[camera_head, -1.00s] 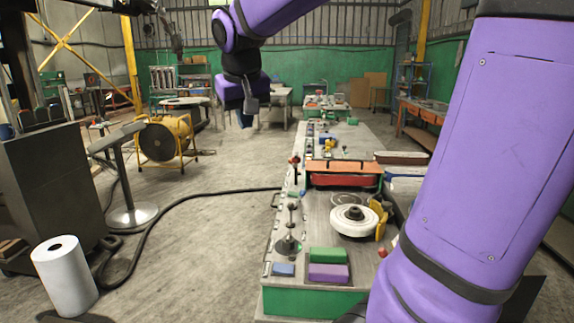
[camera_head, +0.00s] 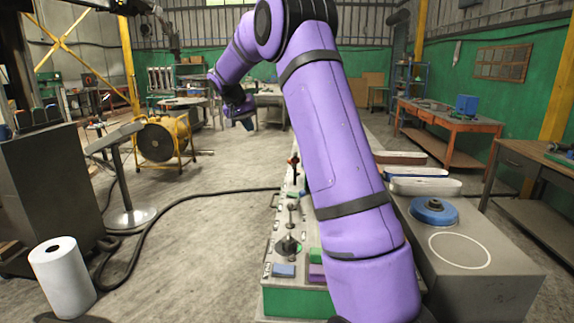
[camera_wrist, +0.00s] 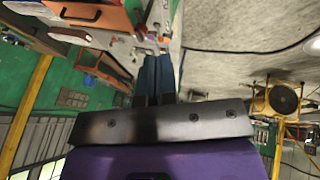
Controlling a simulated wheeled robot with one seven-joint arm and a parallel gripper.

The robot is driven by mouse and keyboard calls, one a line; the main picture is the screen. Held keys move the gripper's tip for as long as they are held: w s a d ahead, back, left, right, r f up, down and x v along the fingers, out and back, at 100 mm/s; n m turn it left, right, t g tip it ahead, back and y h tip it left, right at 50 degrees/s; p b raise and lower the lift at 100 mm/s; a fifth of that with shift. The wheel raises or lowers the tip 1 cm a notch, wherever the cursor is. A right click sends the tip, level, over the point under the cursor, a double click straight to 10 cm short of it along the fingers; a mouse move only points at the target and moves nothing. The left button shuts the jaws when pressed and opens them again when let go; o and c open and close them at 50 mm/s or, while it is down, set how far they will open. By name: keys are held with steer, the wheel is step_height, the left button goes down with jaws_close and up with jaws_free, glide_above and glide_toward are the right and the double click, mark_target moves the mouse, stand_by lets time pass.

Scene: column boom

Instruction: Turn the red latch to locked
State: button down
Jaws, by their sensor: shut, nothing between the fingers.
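A small red part (camera_head: 293,160) stands up on the left edge of the long bench in the head view. It may be the red latch, but it is too small to tell its shape or position. My gripper (camera_head: 243,120) hangs in the air, left of and beyond the bench in the picture, well apart from the red part. In the wrist view my gripper (camera_wrist: 154,75) shows two blue fingers together with nothing between them. Small fittings (camera_wrist: 150,42) on the bench show beyond the fingertips, but I cannot tell which is the latch.
My arm hides much of the bench. Upright levers (camera_head: 290,225) and a blue block (camera_head: 284,270) line its near left side. A blue round wheel (camera_head: 434,211) sits on a grey box at right. A hose (camera_head: 190,208) crosses the mostly open floor at left.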

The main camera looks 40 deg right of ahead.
steer(key=w+d+f+m+g+h, duration=0.1)
steer(key=w+d+f, duration=0.2)
steer(key=d+f, duration=0.3)
steer(key=w+d+f+m+g, duration=0.1)
steer(key=w+d+f, duration=0.3)
steer(key=d+f, duration=0.1)
glide_toward(295, 172)
step_height(295, 172, down, 3)
steer(key=w+a, duration=0.2)
steer(key=shift+m, duration=0.3)
steer(key=s+d, duration=0.2)
steer(key=s, duration=0.1)
steer(key=shift+s+d+r, duration=0.2)
steer(key=shift+d, duration=0.15)
